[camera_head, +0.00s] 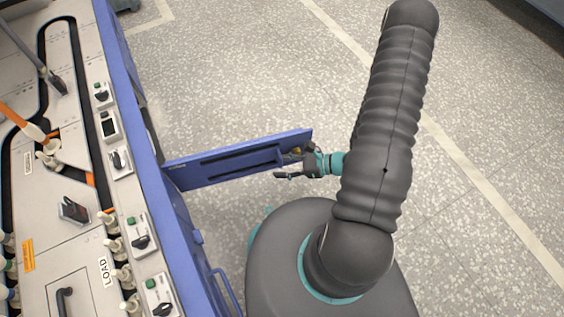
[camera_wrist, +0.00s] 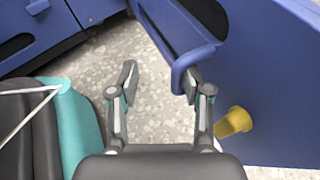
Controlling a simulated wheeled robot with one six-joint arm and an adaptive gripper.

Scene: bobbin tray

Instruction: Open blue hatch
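The blue hatch (camera_head: 235,160) stands swung out from the blue machine side, jutting over the floor to the right. In the wrist view the hatch (camera_wrist: 275,95) fills the right side, with a blue loop handle (camera_wrist: 190,65) and a yellow knob (camera_wrist: 235,122). My gripper (camera_head: 284,164) is at the outer end of the hatch. In the wrist view my gripper (camera_wrist: 160,80) has its two fingers apart, with floor between them. The right fingertip is at the handle and partly hidden by it; I cannot tell whether they touch.
The blue machine (camera_head: 140,110) runs along the left, its top holding switches and bobbins. A blue rail (camera_head: 225,290) sticks out low from its side. Speckled floor (camera_head: 240,70) beyond the hatch is clear.

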